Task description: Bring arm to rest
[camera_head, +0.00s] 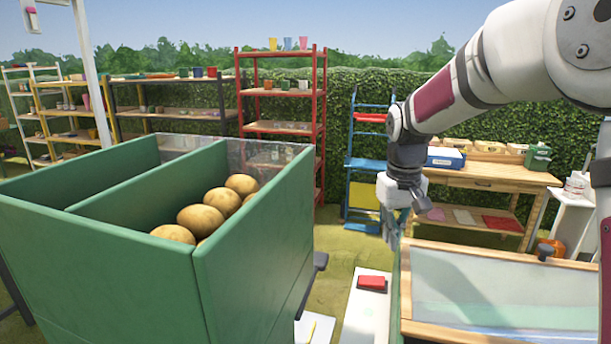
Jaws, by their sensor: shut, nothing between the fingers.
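My arm comes in from the upper right, bends at a dark joint and hangs down. My gripper (392,232) points downward at its end. It is small in the picture, with its fingers together and nothing seen in them. It hangs in the gap between the green bin and the wood-framed tray, close to the tray's left end in the picture. I cannot tell its height above the ground.
A green divided bin (100,262) with several round brown potatoes (200,219) fills the left. A wood-framed tray (500,252) is at lower right. A red block (371,283) lies on a white surface (362,318). Shelves (283,100) and a wooden table (500,178) stand behind.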

